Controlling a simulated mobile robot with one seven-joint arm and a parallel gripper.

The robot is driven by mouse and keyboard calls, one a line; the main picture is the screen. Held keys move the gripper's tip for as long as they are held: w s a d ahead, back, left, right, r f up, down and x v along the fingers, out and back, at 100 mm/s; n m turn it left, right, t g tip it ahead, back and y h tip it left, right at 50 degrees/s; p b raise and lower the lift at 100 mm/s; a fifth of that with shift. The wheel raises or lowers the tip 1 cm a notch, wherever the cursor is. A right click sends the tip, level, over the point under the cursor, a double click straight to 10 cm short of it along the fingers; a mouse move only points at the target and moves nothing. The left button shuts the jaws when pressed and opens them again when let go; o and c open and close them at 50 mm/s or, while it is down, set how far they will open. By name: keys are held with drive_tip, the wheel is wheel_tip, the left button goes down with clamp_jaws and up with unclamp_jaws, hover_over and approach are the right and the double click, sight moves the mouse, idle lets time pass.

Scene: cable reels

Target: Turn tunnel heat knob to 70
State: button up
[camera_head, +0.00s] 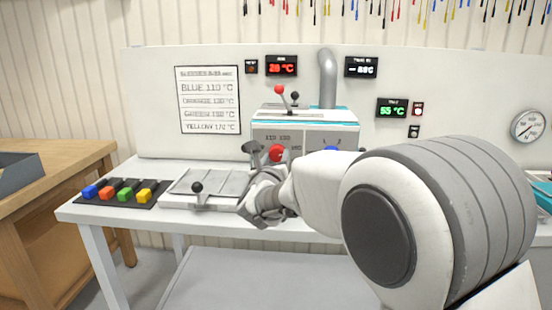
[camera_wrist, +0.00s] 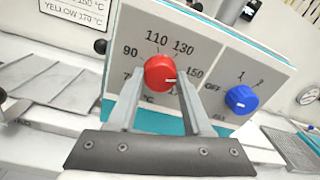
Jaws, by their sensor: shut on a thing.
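The red knob (camera_wrist: 158,72) sits on the front of a machine in the wrist view, inside a dial printed 90, 110, 130 and 150 with °C below. Part of a 7 shows at lower left and another number is partly hidden at lower right. The white mark on the knob points right and slightly down in the picture. My gripper (camera_wrist: 160,85) is shut on the red knob, one finger at each side. In the head view the red knob (camera_head: 277,152) shows just beyond my gripper (camera_head: 262,160).
A blue knob (camera_wrist: 241,99) stands right of the red one, with OFF, 1 and 2 marks. A tray with a black-knobbed lever (camera_head: 197,187) is left of my gripper. Displays (camera_head: 392,108) hang on the panel. Coloured blocks (camera_head: 126,193) lie at the bench's left.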

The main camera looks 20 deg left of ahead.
clamp_jaws()
drive_tip(key=shift+f, duration=0.1)
